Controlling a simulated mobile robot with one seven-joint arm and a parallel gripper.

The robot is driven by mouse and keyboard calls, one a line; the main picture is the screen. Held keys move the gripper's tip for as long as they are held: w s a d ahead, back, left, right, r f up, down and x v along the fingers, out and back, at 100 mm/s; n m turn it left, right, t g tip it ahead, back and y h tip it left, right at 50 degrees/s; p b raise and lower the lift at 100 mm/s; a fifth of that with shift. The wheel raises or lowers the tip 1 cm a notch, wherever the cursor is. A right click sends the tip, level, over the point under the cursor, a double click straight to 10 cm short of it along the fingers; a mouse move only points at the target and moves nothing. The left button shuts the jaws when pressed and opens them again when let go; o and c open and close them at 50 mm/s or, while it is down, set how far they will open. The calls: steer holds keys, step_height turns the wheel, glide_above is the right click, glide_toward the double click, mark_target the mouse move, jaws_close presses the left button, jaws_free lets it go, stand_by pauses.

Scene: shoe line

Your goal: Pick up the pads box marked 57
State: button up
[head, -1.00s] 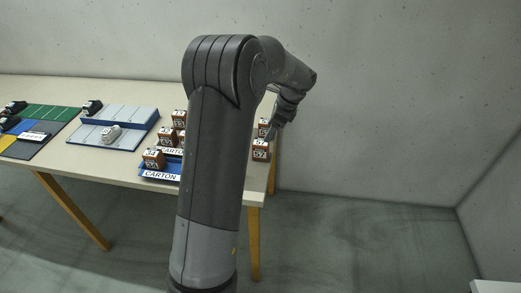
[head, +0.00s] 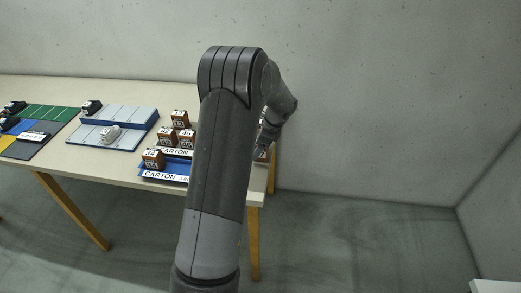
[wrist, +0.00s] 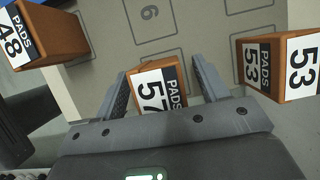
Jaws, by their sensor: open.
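The pads box marked 57 (wrist: 158,84) is a small brown box with a white and black label, in the lower middle of the wrist view. My gripper (wrist: 160,75) is open, with one finger on each side of this box. I cannot tell whether the fingers touch it. In the head view my gripper (head: 264,148) is at the table's right end, mostly hidden behind my arm, and the box marked 57 cannot be made out there.
A pads box marked 53 (wrist: 280,66) stands close on the right in the wrist view, and one marked 48 (wrist: 45,32) at the upper left. Outlined slots mark the table (head: 130,178). Several boxes stand by the blue carton tray (head: 176,166).

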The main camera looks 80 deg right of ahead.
steer(key=c, duration=1.1)
steer(key=shift+r, duration=0.15)
